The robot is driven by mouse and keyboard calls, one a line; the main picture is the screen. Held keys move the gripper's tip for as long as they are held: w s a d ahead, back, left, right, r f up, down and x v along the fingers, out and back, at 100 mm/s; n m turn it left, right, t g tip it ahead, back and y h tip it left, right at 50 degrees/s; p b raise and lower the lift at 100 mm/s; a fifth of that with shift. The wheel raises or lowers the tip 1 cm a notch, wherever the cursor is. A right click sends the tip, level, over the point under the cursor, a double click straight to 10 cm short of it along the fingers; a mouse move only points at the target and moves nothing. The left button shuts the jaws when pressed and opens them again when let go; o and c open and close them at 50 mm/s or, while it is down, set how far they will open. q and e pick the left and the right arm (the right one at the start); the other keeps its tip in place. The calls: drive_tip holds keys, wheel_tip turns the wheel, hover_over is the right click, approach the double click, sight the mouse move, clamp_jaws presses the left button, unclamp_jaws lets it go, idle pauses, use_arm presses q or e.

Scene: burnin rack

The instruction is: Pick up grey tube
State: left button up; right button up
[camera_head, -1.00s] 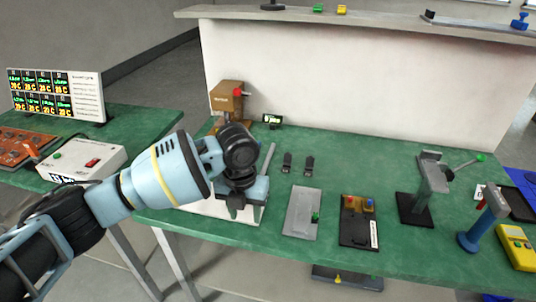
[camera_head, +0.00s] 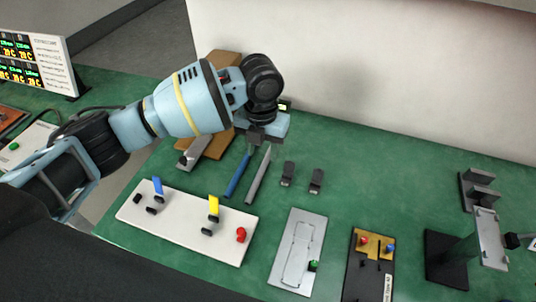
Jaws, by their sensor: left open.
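The grey tube (camera_head: 258,177) is a slim rod lying on the green bench (camera_head: 345,215), its near end toward me. A blue tube (camera_head: 238,176) lies close on its left, roughly parallel. My left gripper (camera_head: 262,142) is open and points down over the far ends of the two tubes. The far end of the grey tube is close under it or hidden by it; I cannot tell whether they touch. My right gripper is out of view.
A white board (camera_head: 170,219) with blue, yellow and red parts is in front. Two dark clips (camera_head: 287,174) (camera_head: 316,181) stand right of the tubes. A grey plate (camera_head: 292,251), a black fixture (camera_head: 367,270) and a black stand (camera_head: 446,256) are further right. A brown block is behind my gripper.

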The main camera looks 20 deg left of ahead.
sight(260, 171)
use_arm(q)
drive_tip(key=shift+s, duration=0.2)
drive_tip(key=shift+s+f, duration=0.1)
drive_tip(key=shift+f, duration=1.2)
drive_tip(key=f, duration=0.5)
drive_tip(key=shift+w+a, duration=0.2)
drive_tip(key=shift+a, duration=0.1)
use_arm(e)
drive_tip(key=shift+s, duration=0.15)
use_arm(q)
clamp_jaws()
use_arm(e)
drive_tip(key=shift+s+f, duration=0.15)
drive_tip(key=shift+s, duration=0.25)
use_arm(q)
drive_tip(key=shift+r, duration=0.15)
